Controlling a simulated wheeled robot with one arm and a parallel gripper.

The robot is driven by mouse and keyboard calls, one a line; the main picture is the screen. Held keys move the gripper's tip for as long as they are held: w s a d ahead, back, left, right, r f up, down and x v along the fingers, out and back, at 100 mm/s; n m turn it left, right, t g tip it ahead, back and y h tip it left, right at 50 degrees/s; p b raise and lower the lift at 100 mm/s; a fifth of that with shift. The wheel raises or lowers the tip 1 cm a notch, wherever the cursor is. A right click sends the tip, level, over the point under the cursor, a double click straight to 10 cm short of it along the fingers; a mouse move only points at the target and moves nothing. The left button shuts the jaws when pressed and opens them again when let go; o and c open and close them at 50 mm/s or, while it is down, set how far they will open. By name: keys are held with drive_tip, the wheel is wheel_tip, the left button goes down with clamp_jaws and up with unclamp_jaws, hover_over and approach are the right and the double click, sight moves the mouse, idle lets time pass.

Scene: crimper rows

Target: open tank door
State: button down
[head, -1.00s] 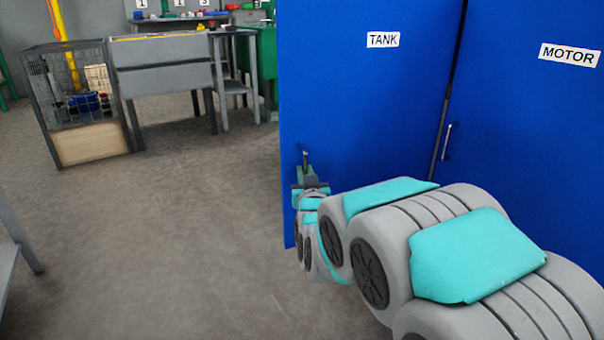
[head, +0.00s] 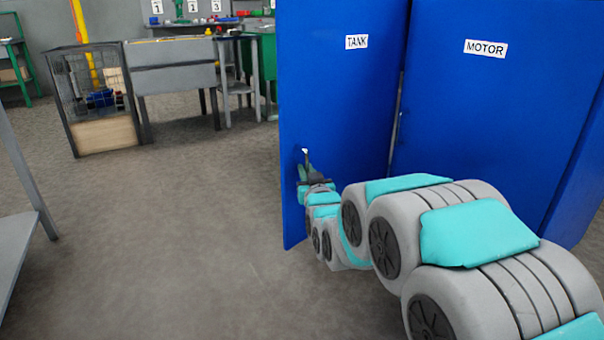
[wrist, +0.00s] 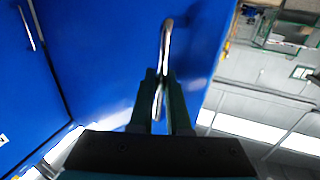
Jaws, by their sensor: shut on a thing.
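The blue tank door (head: 345,110) with its TANK label stands at an angle to the blue MOTOR door (head: 490,120) beside it, so it is partly swung out. Its metal handle (wrist: 166,45) shows in the wrist view, running between my gripper's fingers. My gripper (wrist: 160,88) is shut on the handle. In the head view my gripper (head: 306,172) is at the left part of the tank door, and only the handle's tip shows above it. The door also fills the middle of the wrist view (wrist: 110,60).
A wire cage (head: 72,110) and a grey bench (head: 172,78) stand at the back left. A grey table (head: 14,245) is at the left edge. The floor (head: 170,220) between them and the tank door is clear.

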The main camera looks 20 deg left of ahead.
drive_tip(key=shift+s+d+f, duration=0.1)
drive_tip(key=shift+s+d, duration=0.05)
drive_tip(key=shift+d, duration=0.1)
drive_tip(key=c, duration=1.2)
unclamp_jaws()
drive_tip(key=shift+o, duration=0.2)
drive_tip(key=v, duration=0.7)
drive_tip(key=shift+s+d+p, duration=0.15)
drive_tip(key=shift+s+p, duration=0.25)
